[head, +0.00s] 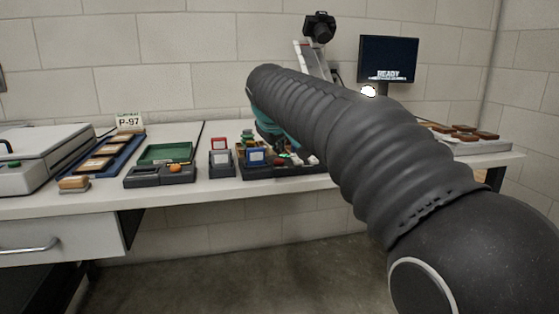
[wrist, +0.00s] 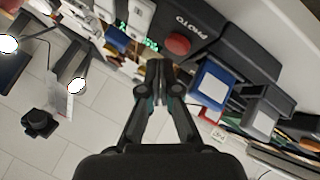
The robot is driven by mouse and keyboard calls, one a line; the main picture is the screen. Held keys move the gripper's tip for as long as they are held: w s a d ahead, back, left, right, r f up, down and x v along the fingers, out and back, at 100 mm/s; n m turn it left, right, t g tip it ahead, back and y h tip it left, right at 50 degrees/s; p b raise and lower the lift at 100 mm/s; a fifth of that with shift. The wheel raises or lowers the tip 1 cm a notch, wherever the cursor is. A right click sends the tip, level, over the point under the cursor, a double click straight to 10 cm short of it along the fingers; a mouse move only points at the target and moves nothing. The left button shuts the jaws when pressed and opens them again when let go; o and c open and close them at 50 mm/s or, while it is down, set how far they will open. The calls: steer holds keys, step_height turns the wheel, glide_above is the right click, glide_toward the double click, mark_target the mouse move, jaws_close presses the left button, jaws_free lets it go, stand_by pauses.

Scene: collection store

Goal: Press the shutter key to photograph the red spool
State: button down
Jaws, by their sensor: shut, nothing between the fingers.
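In the wrist view a round red key (wrist: 178,44) sits on a dark panel (wrist: 205,22) beside the word PHOTO. My gripper (wrist: 160,66) is shut and empty, its fingertips appearing just below the key in the picture. I cannot tell the gap between them, but no contact shows. A black camera (head: 320,26) stands on a post at the back and also shows in the wrist view (wrist: 38,122). The monitor (head: 388,52) reads READY. I cannot make out a red spool in either view.
A blue-framed block (wrist: 210,82) stands close right of my fingers in the wrist view. Red-framed (head: 220,144) and blue-framed (head: 255,156) blocks, a green tray (head: 166,152) and a P-97 sign (head: 129,121) are on the table. A tray with brown blocks (head: 466,128) lies right.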

mark_target(278, 161)
steer(key=shift+f, duration=0.1)
stand_by(0.3)
steer(key=shift+f, duration=0.3)
steer(key=shift+f+b, duration=0.5)
steer(key=shift+b, duration=0.05)
stand_by(0.9)
steer(key=shift+r, duration=0.15)
steer(key=shift+r+p, duration=0.75)
steer(key=shift+p, duration=0.1)
steer(key=shift+r, duration=0.1)
step_height(278, 161, up, 5)
steer(key=p, duration=0.4)
steer(key=shift+p, duration=0.4)
